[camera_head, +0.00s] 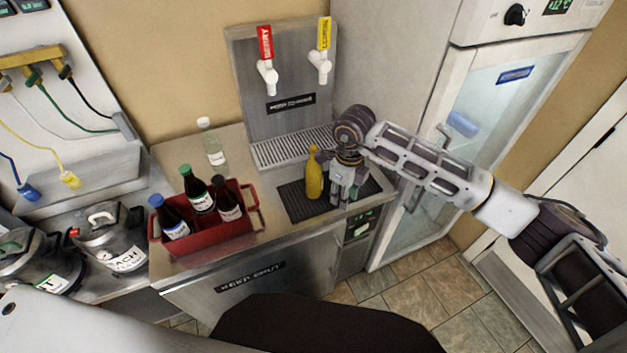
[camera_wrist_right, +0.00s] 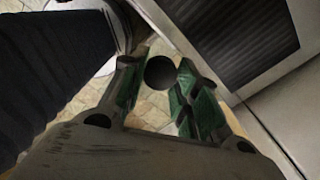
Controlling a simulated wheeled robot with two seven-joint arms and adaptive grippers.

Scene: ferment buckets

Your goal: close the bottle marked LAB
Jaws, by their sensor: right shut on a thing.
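My right gripper (camera_head: 342,193) points down over the right part of the counter, just right of a yellow bottle (camera_head: 315,180). The right wrist view shows its green-padded fingers (camera_wrist_right: 158,95) shut on a small black round piece (camera_wrist_right: 160,72), which looks like a cap. The yellow bottle stands upright on a dark mat (camera_head: 297,207). A red carrier (camera_head: 205,239) holds a blue-capped bottle (camera_head: 172,222), a green-capped bottle (camera_head: 201,200) and a dark-topped bottle (camera_head: 228,207). A clear bottle (camera_head: 214,152) with a white cap stands behind it. I cannot read LAB on any label. My left gripper is out of view.
A drip tray (camera_head: 270,153) and steel tap panel (camera_head: 288,125) with red and yellow tap handles stand at the back. A glass-door fridge (camera_head: 450,150) stands on the right. Lidded metal pots (camera_head: 112,240) stand at left. The counter behind the carrier has free room.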

